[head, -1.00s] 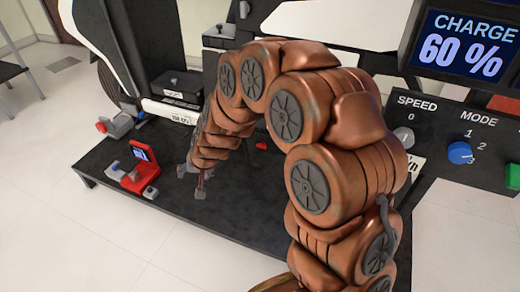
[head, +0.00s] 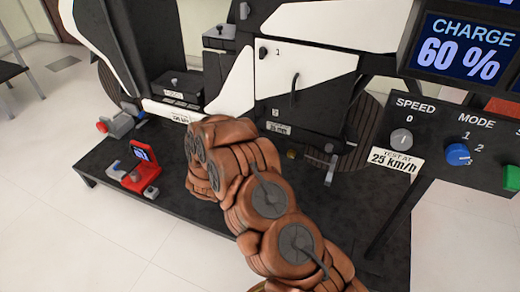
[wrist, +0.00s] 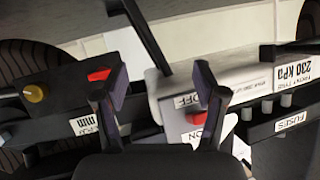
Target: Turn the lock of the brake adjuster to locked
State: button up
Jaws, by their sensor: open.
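In the wrist view, which is upside down, a black box (wrist: 60,88) stands at the left with a yellow knob (wrist: 34,93), a red lever (wrist: 98,75) and a partly hidden label ending in "mm". It looks like the brake adjuster, with the red lever as its lock; the lock's marked position cannot be read. My gripper (wrist: 160,84) is open and empty. Its left finger is close beside the red lever and overlaps the box in view; contact cannot be told. In the head view my arm hides the gripper, and the yellow knob (head: 292,154) shows below an "mm" label.
In the wrist view a pale unit (wrist: 215,88) with an "OFF" label and a red part lies behind the right finger, with a "230 kPa" plate beyond. In the head view a red device (head: 143,172) sits on the black platform (head: 100,160). A control panel (head: 450,140) stands at the right.

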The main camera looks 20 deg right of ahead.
jog(key=shift+s+d+t+h, duration=0.8)
jog(key=shift+s+d+h, duration=0.9)
jog(key=shift+d+h, duration=2.2)
jog(key=w+d+y+b, duration=0.1)
jog(key=w+d, duration=0.3)
jog(key=d, duration=0.2)
jog(key=shift+w+d+f+y, duration=0.15)
jog(key=shift+w+f+y, duration=0.15)
jog(key=shift+w, duration=0.1)
jog(key=c, duration=1.1)
jog(key=shift+c, duration=0.2)
